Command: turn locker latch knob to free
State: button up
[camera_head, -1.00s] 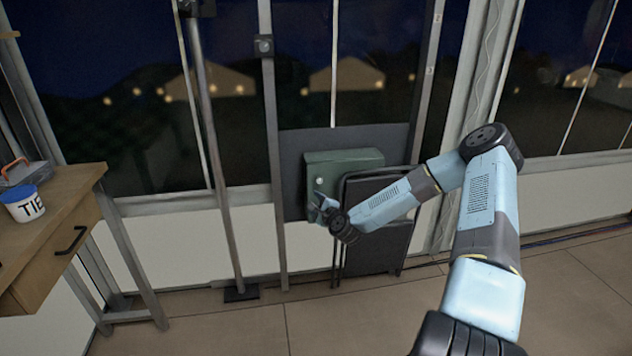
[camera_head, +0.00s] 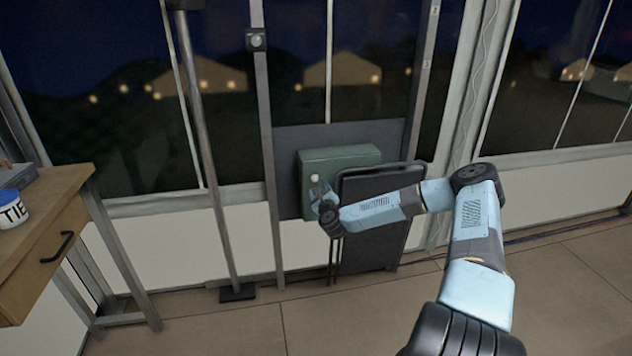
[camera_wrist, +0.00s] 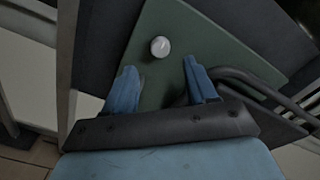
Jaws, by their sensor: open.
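The locker is a dark green box (camera_head: 345,157) on a grey panel, and its green face (camera_wrist: 200,40) fills the middle of the wrist view. Its latch knob is a small pale round knob (camera_wrist: 160,47); in the head view it shows as a light dot (camera_head: 315,178) on the left part of the locker's face. My gripper (camera_wrist: 159,78) is open, with blue fingers apart and nothing between them. In the head view my gripper (camera_head: 322,194) is at the locker's front, just below the knob.
A metal pole (camera_head: 215,150) and an upright post (camera_head: 268,150) stand left. A wooden table (camera_head: 50,230) with a cup (camera_head: 12,208) is at far left. Floor in front is clear.

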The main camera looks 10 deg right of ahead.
aim_at(315, 179)
jog(key=w, duration=0.8)
jog(key=c, duration=1.1)
